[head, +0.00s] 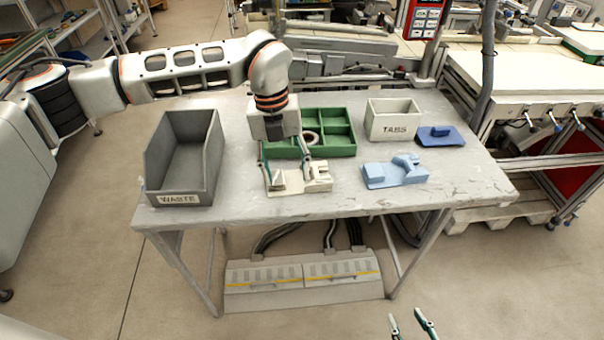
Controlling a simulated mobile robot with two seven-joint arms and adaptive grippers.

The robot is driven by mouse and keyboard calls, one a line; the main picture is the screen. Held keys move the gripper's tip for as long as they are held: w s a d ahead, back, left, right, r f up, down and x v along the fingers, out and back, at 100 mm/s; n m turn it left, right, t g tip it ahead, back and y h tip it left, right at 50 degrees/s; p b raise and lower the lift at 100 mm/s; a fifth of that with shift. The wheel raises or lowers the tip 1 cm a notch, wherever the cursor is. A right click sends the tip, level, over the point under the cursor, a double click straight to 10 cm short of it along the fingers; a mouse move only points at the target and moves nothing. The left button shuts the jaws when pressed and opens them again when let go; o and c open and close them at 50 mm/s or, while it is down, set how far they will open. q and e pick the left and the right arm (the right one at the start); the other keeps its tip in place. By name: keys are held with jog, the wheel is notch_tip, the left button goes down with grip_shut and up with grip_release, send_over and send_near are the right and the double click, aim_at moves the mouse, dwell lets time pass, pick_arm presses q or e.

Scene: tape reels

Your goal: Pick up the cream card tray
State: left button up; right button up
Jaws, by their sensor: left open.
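The cream card tray (318,183) lies near the front edge of the grey table, left of centre. It has a flat base with raised blocks. My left gripper (287,174) points down over it, open, with one finger at its left side and the other by its raised block. I cannot tell whether the fingers touch it. Part of the tray's back is hidden by the gripper. My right gripper (407,316) shows only its fingertips at the bottom edge, apart and empty, in front of the table.
A green divided tray (345,150) holding a ring sits just behind. A grey WASTE bin (178,199) stands left. A light blue piece (384,178), a cream TABS box (393,128) and a dark blue piece (446,143) are right. The table (440,195) is bare at front right.

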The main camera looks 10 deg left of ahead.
aim_at(275, 177)
pick_arm(q)
jog(key=shift+n+t+y, duration=0.3)
jog(key=shift+n+y, duration=0.2)
jog(key=shift+y, duration=0.2)
jog(key=w+a, duration=0.1)
jog(key=w+a+r, duration=0.1)
jog(key=w+a, duration=0.1)
jog(key=a, duration=0.1)
jog(key=shift+r, duration=0.4)
jog(key=shift+a+f, duration=0.15)
jog(key=shift+a, duration=0.15)
jog(key=shift+f, duration=0.85)
jog(key=f, duration=0.2)
jog(key=d+f, duration=0.1)
jog(key=f, duration=0.1)
jog(key=shift+w+f, duration=0.1)
jog(key=shift+f, duration=0.65)
jog(key=shift+c, duration=0.3)
jog(key=c, duration=1.2)
